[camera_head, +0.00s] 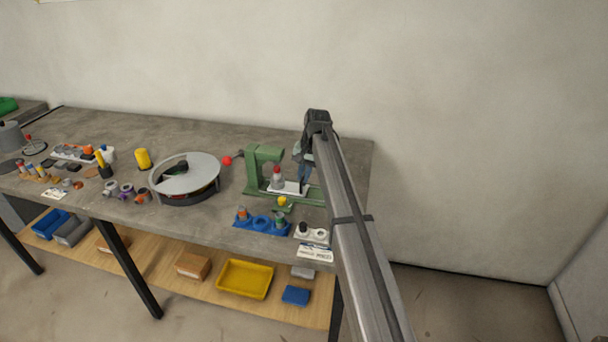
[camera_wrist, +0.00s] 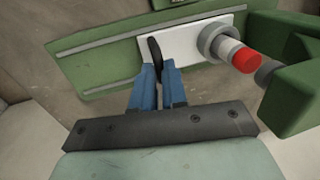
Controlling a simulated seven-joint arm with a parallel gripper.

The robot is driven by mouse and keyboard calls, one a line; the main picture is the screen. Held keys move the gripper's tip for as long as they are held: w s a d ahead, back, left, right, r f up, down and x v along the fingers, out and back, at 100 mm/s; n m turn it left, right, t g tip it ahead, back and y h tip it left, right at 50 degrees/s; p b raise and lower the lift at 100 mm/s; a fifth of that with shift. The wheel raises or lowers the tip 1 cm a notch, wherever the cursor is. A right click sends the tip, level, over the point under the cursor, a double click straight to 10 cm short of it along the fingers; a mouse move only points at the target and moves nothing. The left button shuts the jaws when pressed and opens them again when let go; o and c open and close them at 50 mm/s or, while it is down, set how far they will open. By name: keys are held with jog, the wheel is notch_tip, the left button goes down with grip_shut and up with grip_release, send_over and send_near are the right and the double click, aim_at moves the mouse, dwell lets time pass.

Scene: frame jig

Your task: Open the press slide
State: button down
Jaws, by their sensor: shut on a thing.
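The green press (camera_head: 262,160) stands at the right end of the bench. Its white slide plate (camera_head: 290,187) lies on the green base rail (camera_wrist: 95,62) and also shows in the wrist view (camera_wrist: 190,48). A grey fixture with a white and red part (camera_wrist: 228,50) stands on the plate, beside the press frame (camera_wrist: 308,85). My gripper (camera_wrist: 158,74) reaches down from the right. Its blue fingers are shut on the dark upright handle (camera_wrist: 155,52) at the plate's outer end. The fingers hide the handle's lower part.
A red ball knob (camera_head: 227,160) sits left of the press. A large round turntable (camera_head: 185,175) stands further left. A blue tray with parts (camera_head: 262,222) and a small white holder (camera_head: 311,234) lie in front. The wall is behind the bench.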

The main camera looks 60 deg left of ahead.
jog(key=w+d, duration=0.7)
jog(key=shift+w+d, duration=0.3)
jog(key=c, duration=1.2)
grip_release()
jog(key=shift+o, duration=0.2)
notch_tip(320, 180, up, 14)
jog(key=w+d, duration=0.1)
jog(key=d, duration=0.1)
jog(key=shift+w+f, duration=0.2)
jog(key=shift+w, duration=0.2)
